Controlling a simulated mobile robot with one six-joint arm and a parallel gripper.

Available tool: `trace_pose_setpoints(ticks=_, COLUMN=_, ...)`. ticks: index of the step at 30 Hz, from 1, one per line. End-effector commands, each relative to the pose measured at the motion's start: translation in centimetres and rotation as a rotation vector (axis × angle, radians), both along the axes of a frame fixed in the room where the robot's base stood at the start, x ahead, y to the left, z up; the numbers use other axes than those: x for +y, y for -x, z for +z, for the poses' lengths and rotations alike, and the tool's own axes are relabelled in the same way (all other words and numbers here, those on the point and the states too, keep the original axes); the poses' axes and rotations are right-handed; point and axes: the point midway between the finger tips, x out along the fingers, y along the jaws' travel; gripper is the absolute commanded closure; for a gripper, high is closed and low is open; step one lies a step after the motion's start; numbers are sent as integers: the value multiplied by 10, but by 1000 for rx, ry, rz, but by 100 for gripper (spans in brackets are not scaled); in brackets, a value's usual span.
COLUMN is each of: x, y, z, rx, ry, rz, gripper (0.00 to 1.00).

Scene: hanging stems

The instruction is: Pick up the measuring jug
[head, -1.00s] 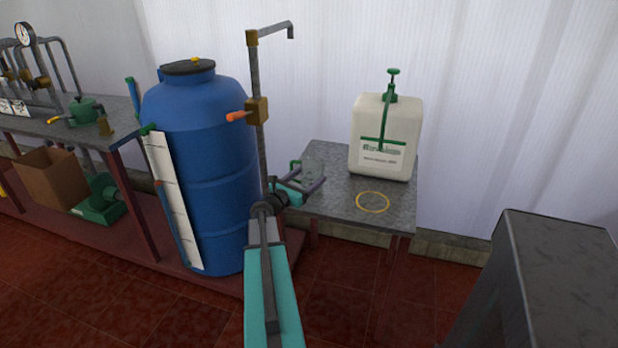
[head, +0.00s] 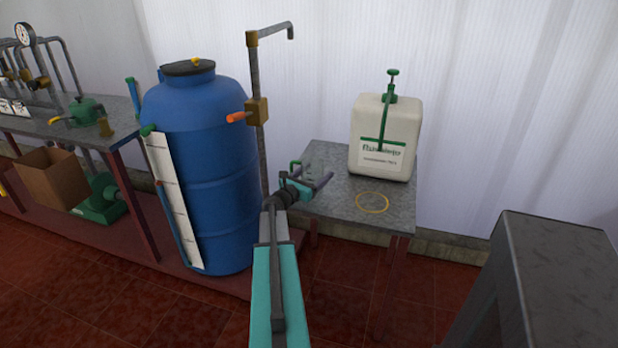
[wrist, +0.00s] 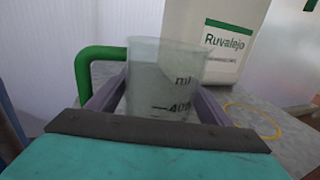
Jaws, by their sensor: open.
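The measuring jug (wrist: 165,68) is clear, with dark printed marks and a green handle on its left side in the wrist view. It appears upright on the small grey table (head: 340,202). In the head view, the jug (head: 309,170) is faint and partly hidden by my gripper (head: 312,178). My gripper is open, with one purple-grey finger on each side of the jug in the wrist view. I cannot tell whether either finger touches it. The jug's lower part is hidden behind my gripper's dark front edge.
A white canister (head: 382,140) with a green pump stands behind and right of the jug. A yellow ring (head: 372,203) lies on the table. A vertical pipe (head: 262,140) and a blue barrel (head: 205,150) stand close on the left.

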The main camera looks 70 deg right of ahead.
Motion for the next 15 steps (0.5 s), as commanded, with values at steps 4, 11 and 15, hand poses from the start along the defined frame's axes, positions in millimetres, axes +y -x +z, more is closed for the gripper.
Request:
trace_pose_setpoints(ticks=4, x=-10, y=2, z=0, rx=0, ry=0, rz=1, gripper=27)
trace_pose_setpoints(ticks=11, x=-10, y=2, z=0, rx=0, ry=0, rz=1, gripper=27)
trace_pose_setpoints(ticks=15, x=-10, y=3, z=0, rx=0, ry=0, rz=1, gripper=27)
